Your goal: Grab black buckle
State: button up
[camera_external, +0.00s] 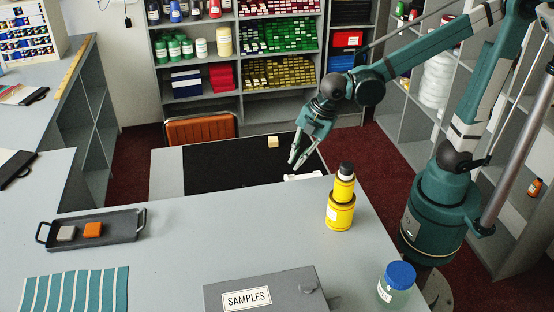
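I cannot make out a black buckle for certain in this view. A dark mat (222,170) lies on the counter, and a small black buckle would be hard to tell apart from it. My gripper (296,165) points down over the right part of the mat. Its two fingertips look slightly apart, with nothing visible between them. A small cream block (272,141) sits near the mat's back edge. A flat white item (304,177) lies at the mat's front right, close to the fingertips and partly hidden behind the counter edge.
A yellow bottle (341,208) stands right of the mat, and a blue-lidded jar (396,285) at the front right. A grey SAMPLES box (265,290) is in front. A grey tray (122,226) with two small blocks is at left. The middle counter is clear.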

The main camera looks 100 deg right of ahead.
jog(key=w+d+f+n+g+p, duration=0.1)
jog(key=w+d+f+n+p, duration=0.1)
jog(key=w+d+f+n, duration=0.1)
jog(key=w+d+f+n+g+p, duration=0.1)
jog(key=w+d+f+n+p, duration=0.1)
jog(key=w+d+f, duration=0.3)
jog(key=w+d+f+n+g+p, duration=0.1)
jog(key=w+d+f+n, duration=0.3)
jog(key=w, duration=0.4)
jog(key=shift+w+d+f+n+h+p, duration=0.15)
jog(key=shift+f+n+p, duration=0.1)
jog(key=shift+f, duration=0.25)
jog(key=shift+w+d+f+n+h+p, duration=0.15)
jog(key=shift+f+n+p, duration=0.1)
jog(key=shift+f, duration=0.2)
jog(key=shift+d+f, duration=0.1)
jog(key=shift+f, duration=0.25)
jog(key=shift+f, duration=0.1)
jog(key=shift+d+f, duration=0.15)
jog(key=shift+f, duration=1.05)
jog(key=shift+f, duration=0.1)
jog(key=shift+w+d+f+b, duration=0.1)
jog(key=shift+f+b, duration=0.15)
jog(key=shift+f, duration=0.6)
jog(key=shift+d+f+b, duration=0.15)
jog(key=shift+f+b, duration=0.15)
jog(key=shift+f, duration=0.5)
jog(key=shift+w+d+f+b, duration=0.1)
jog(key=shift+f+b, duration=0.15)
jog(key=shift+f, duration=0.6)
